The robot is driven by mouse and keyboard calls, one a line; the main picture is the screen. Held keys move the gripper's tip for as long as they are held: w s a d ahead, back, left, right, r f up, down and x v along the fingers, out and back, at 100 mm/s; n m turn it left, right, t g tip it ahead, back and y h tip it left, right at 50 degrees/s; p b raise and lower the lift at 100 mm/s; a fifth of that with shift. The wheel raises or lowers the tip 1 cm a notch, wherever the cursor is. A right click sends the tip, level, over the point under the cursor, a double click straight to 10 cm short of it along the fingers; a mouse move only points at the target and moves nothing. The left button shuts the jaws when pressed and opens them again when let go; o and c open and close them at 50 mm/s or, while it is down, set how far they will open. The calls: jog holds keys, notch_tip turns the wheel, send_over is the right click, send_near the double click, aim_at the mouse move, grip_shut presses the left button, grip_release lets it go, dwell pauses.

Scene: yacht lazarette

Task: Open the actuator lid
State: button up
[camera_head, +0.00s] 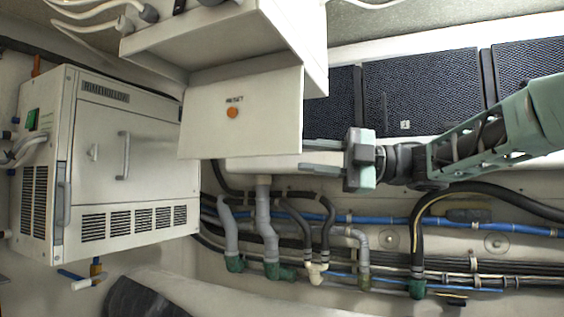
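A white cabinet (125,165) is on the left, with a nameplate too blurred to read for sure. Its front door (150,150) has a vertical grey handle (123,156) and looks shut. A pale panel (205,128) marked RESET, with an orange button (232,113), sits slanted under a white overhead box (215,45). I cannot tell which of these is the actuator lid. My gripper (305,172) points left, near the panel's lower right corner. Its two fingers show a narrow gap with nothing between them. I cannot tell whether they touch the panel.
Grey pipes and hoses (266,230) run below the panel, with blue lines (475,225) along the wall to the right. Dark mesh panels (425,90) are behind my arm. A small T-handled valve (82,280) is under the cabinet. Space before the cabinet door looks clear.

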jog(key=d+b, duration=0.1)
jog(key=d, duration=0.6)
jog(key=shift+d+f, duration=0.2)
jog(key=shift+f, duration=0.2)
